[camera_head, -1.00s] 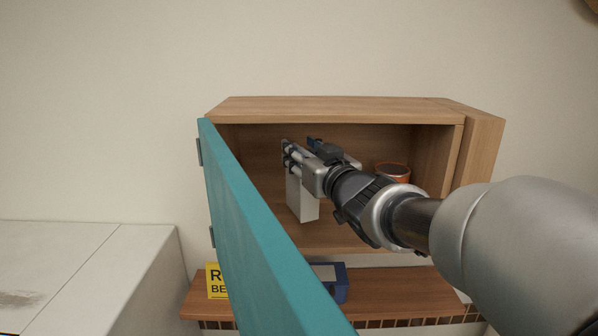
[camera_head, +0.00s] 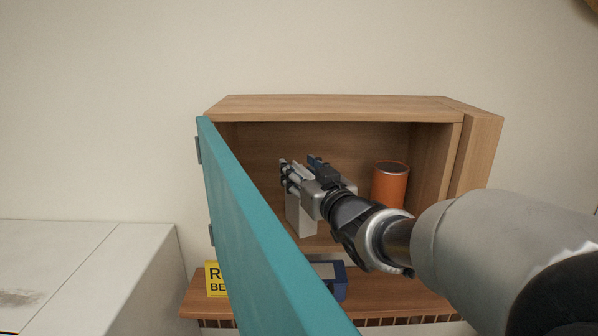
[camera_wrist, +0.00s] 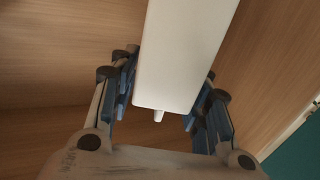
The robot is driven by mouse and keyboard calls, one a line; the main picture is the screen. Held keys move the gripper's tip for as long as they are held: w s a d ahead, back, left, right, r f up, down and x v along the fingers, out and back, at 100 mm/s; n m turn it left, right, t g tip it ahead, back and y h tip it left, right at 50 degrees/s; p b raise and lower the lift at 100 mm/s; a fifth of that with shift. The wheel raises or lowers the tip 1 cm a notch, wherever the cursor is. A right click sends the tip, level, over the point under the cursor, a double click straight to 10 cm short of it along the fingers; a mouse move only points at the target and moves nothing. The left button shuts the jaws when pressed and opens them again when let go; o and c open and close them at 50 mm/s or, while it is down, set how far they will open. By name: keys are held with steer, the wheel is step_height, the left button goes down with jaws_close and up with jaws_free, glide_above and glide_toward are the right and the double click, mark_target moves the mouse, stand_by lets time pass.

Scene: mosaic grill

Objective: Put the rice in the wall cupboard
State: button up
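The wall cupboard (camera_head: 330,107) is a wooden box with its teal door (camera_head: 255,225) swung open on the left. My gripper (camera_head: 292,176) is inside the cupboard opening, left of the middle. It is shut on a plain white box (camera_head: 301,217), which hangs upright below the fingers, close above the cupboard floor. I cannot tell whether its base touches the floor. No label shows, so I cannot read whether it is rice. In the wrist view the white box (camera_wrist: 185,55) sits between both fingers (camera_wrist: 163,100).
An orange can (camera_head: 390,184) stands in the cupboard to the right of my gripper. Below is a wooden shelf (camera_head: 390,293) with a yellow sign (camera_head: 214,279) and a blue box (camera_head: 338,284). The open door stands close on the left. A white counter (camera_head: 90,270) is at lower left.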

steer(key=shift+o, duration=1)
steer(key=shift+r, duration=0.15)
